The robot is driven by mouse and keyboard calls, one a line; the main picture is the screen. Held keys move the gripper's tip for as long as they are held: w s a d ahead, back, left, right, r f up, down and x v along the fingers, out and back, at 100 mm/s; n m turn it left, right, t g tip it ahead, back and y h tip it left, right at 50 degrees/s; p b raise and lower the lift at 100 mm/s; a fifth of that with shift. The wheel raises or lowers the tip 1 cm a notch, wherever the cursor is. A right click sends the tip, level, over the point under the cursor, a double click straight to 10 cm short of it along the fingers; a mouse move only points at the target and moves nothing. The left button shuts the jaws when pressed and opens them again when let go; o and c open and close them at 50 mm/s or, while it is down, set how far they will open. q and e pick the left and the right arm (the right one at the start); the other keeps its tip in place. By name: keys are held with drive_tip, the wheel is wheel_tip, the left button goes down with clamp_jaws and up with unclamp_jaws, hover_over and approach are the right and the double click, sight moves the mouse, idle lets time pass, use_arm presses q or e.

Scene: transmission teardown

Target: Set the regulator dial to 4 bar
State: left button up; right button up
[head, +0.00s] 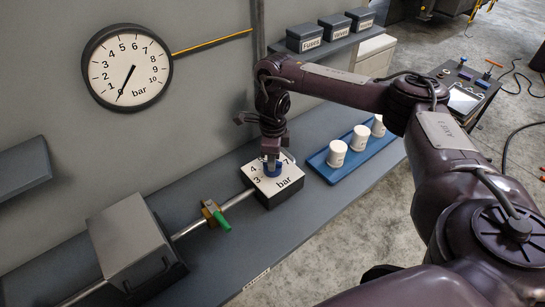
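The regulator (284,184) is a dark box with a white, numbered top marked "bar" and a blue dial knob (272,171). The 3, 4 and 7 show; my gripper covers part of the scale, and I cannot make out where the knob points. My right gripper (271,160) points down at the knob, with its fingers at the knob's top. Whether they are closed on it is too small to tell. The round wall gauge (127,68) reads in bar, and its black needle points down-left at about 0. My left gripper is out of view.
A pipe (237,200) runs left from the regulator past a brass valve with a green handle (222,220) to a grey box (128,237). A blue tray (324,172) with white cups stands to the right. Labelled bins (305,39) sit on a shelf behind.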

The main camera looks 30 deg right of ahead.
wheel_tip(320, 180, up, 8)
drive_tip(key=shift+f+p, duration=0.15)
drive_tip(key=shift+p, duration=0.9)
